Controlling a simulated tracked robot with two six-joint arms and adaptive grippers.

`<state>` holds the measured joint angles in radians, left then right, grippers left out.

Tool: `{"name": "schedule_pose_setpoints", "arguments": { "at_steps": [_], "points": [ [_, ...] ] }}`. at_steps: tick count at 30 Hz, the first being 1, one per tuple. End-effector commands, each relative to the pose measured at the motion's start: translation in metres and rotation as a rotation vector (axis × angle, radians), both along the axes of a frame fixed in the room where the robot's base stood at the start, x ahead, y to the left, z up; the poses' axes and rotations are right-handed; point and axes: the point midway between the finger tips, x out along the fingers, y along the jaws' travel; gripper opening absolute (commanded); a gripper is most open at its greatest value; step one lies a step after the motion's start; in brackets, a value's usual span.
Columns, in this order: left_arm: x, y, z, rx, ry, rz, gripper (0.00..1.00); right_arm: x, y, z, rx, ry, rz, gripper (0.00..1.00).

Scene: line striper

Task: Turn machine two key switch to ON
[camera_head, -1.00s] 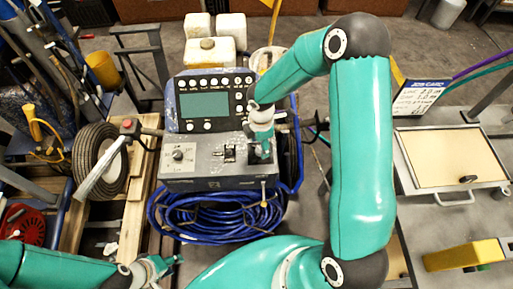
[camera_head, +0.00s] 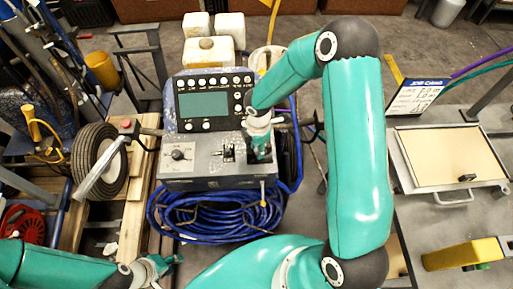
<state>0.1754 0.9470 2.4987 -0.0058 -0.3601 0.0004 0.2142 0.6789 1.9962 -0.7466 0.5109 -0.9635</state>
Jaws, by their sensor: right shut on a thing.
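The machine's grey control box (camera_head: 195,172) stands at centre left, with a dark display and buttons on its upright panel (camera_head: 205,103). On its top are a round dark knob (camera_head: 178,155) at left and a small black switch (camera_head: 229,152) in the middle. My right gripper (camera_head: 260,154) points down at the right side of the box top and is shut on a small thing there. The gripper hides that thing, so I cannot see the key switch or its position. My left gripper (camera_head: 164,262) is low at the front left, away from the box; its finger gap is unclear.
A wheel (camera_head: 97,160) and grey-handled lever (camera_head: 103,170) stand left. A framed tan panel (camera_head: 450,167) and job card sign (camera_head: 418,96) are at right.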

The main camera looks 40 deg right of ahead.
Motion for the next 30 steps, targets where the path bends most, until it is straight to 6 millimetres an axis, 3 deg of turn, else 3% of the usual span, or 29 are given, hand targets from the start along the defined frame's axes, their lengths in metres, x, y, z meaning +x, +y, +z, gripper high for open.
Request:
{"name": "schedule_pose_setpoints", "arguments": {
  "at_steps": [23,30],
  "points": [
    [0.0,0.0,-0.013,0.0,0.0,0.001,0.4,0.003,-0.012,0.001,-0.009,-0.008,-0.096,0.0],
    [0.0,0.0,-0.025,0.0,0.0,0.001,0.4,0.003,-0.012,-0.001,-0.008,-0.011,-0.172,0.0]
  ]
}}
